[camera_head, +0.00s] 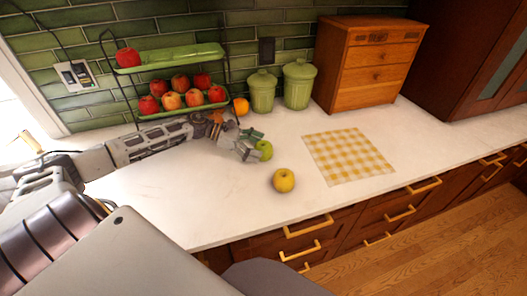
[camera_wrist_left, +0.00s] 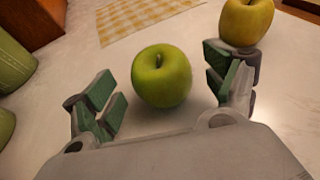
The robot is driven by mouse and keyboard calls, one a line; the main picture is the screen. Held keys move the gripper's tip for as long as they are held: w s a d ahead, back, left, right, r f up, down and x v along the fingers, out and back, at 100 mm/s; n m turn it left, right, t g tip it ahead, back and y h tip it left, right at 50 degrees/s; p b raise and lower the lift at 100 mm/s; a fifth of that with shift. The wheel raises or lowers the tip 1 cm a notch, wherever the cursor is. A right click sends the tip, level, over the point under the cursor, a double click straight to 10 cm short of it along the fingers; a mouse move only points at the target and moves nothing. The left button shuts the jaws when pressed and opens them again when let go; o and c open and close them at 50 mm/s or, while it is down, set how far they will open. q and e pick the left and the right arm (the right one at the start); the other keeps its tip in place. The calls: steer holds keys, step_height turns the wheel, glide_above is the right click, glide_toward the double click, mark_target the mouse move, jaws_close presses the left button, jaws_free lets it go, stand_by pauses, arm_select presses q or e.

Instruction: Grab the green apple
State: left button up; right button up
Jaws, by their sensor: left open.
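The green apple (camera_head: 264,150) stands on the white counter, right at the fingers of my left gripper (camera_head: 250,145). In the left wrist view the green apple (camera_wrist_left: 161,76) lies between the two green-padded fingers of the open left gripper (camera_wrist_left: 167,92), towards their tips. Counter shows between the apple and the finger on the left; the finger on the right is closer to it. I cannot tell whether that finger touches it. My right gripper is not in view.
A yellow apple (camera_head: 284,180) stands just in front, close to the right finger in the wrist view. A two-tier rack (camera_head: 170,58) with red apples, an orange (camera_head: 241,106) and green canisters (camera_head: 298,85) stand behind. A checkered cloth (camera_head: 347,156) lies right.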

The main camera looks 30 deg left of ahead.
arm_select(q)
steer(key=shift+x, duration=0.8)
steer(key=shift+d, duration=0.2)
steer(key=shift+w+f, duration=0.1)
arm_select(e)
steer(key=shift+w+a+r, duration=0.15)
steer(key=shift+w+a, duration=0.4)
steer(key=shift+w, duration=0.35)
steer(key=shift+s, duration=0.1)
